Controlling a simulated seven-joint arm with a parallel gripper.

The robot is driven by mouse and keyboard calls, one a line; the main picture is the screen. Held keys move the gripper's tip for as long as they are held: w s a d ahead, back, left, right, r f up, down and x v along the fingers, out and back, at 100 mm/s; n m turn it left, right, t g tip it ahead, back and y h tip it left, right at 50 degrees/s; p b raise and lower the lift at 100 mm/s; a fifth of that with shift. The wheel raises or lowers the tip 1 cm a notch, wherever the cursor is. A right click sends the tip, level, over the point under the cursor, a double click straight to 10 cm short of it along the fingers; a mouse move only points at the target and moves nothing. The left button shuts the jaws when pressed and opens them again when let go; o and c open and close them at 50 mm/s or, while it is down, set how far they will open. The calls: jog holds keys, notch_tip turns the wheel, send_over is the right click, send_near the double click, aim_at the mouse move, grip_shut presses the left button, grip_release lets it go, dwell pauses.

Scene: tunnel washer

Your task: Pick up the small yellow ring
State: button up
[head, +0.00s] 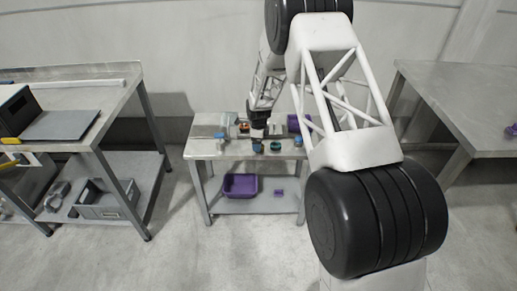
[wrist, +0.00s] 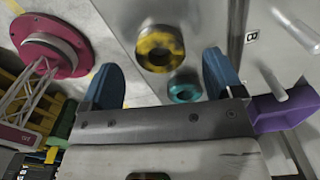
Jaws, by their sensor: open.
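The small yellow ring (wrist: 144,43) shows in the wrist view as a worn yellow and dark round piece with a hole, against a pale surface. My gripper (wrist: 161,64) has two blue fingers, spread apart. The ring appears between and beyond the fingertips, not touching either finger. A teal ring (wrist: 185,89) lies just below it in the picture, close to the right finger. In the head view my gripper (head: 258,132) is low over the small middle table; I cannot make out the yellow ring there.
The small metal table (head: 200,149) holds several small parts around the gripper. A purple bin (head: 241,185) sits on its lower shelf. In the wrist view a pink flanged part (wrist: 50,46) is at left and a purple part (wrist: 283,110) at right. Larger tables (head: 105,97) (head: 455,95) flank it.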

jog(key=shift+f, duration=1.25)
jog(key=c, duration=1)
jog(key=shift+r, duration=0.1)
jog(key=shift+r, duration=0.8)
notch_tip(320, 180, up, 2)
jog(key=shift+r, duration=0.1)
jog(key=s+d+r, duration=0.1)
jog(key=s+d, duration=0.2)
jog(key=s, duration=1.2)
jog(key=shift+s, duration=0.35)
jog(key=shift+w, duration=0.1)
